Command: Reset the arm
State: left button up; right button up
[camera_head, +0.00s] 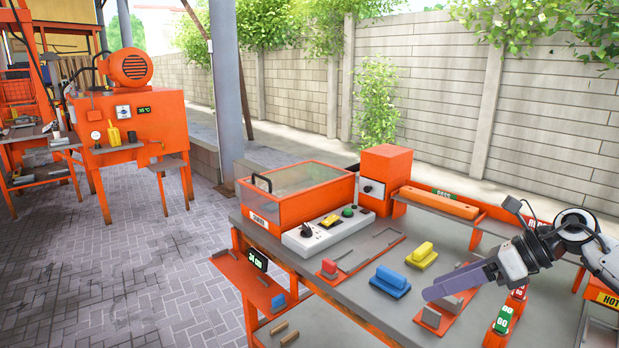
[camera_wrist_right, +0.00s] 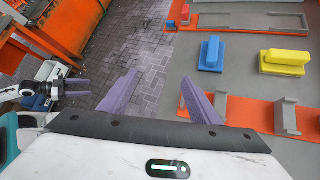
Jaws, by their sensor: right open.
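My right gripper (camera_head: 428,292) hangs over the right part of the grey worktable (camera_head: 335,262) in the head view, above an orange fixture plate with grey brackets. In the right wrist view its two purple fingers (camera_wrist_right: 158,88) are spread apart with nothing between them. My left gripper (camera_wrist_right: 84,87) shows at the left of the right wrist view, over the paved floor, its purple fingers apart and empty. It is not in the head view.
A blue block (camera_head: 390,281) and a yellow block (camera_head: 421,254) with handles stand on the table. An orange box with a clear lid (camera_head: 297,190), a control panel (camera_head: 326,229) and an orange rail (camera_head: 438,203) stand behind. Red and green blocks (camera_head: 504,318) lie near the right arm.

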jog(key=s+a+f+m+t+y, duration=0.2)
jog(key=a+f+m+t+y, duration=0.15)
jog(key=a+m, duration=0.5)
jog(key=s+a+f+m+t+y, duration=0.2)
jog(key=s+a+f+m+t, duration=0.15)
jog(key=a+m, duration=0.45)
jog(key=s+d+f+m+t+h, duration=0.1)
jog(key=s+d+f+m+h, duration=0.1)
jog(key=s+f+m+h, duration=0.5)
jog(key=s+d+f+m+t+h, duration=0.1)
jog(key=s+d+f+m+h, duration=0.2)
jog(key=f+m, duration=0.85)
jog(key=s+f+m+g+h, duration=0.2)
jog(key=s+f+m+g, duration=0.2)
jog(key=s, duration=1)
notch_tip(320, 180, down, 5)
jog(key=a+m, duration=0.1)
jog(key=m, duration=0.1)
jog(key=shift+s+r+m+g, duration=0.2)
jog(key=shift+m+g, duration=0.2)
